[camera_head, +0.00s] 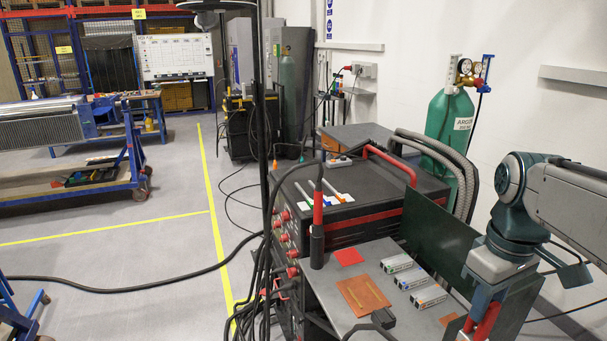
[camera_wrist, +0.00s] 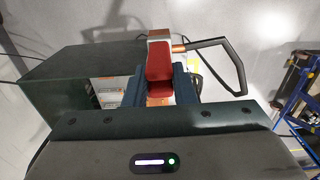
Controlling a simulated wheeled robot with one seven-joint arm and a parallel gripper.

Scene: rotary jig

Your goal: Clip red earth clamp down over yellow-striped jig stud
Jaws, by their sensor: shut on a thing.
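My gripper (camera_head: 484,322) is at the lower right of the head view, beside the welding machine's grey side shelf. It is shut on the red earth clamp (camera_head: 490,318), which is partly hidden by the fingers and cut by the lower frame edge. In the wrist view the red clamp (camera_wrist: 158,65) sits between the two blue-grey fingers (camera_wrist: 157,88). A copper-coloured piece and a black looped cable or handle (camera_wrist: 226,58) show beside its far end. I cannot make out the yellow-striped jig stud in either view.
The grey shelf (camera_head: 335,292) holds a copper-coloured plate (camera_head: 363,296), a red square (camera_head: 348,257) and small boxes (camera_head: 412,279). A dark green panel (camera_head: 440,238) stands close to my gripper. A green argon cylinder (camera_head: 450,125) stands by the wall. Open floor lies left, with a cable across it.

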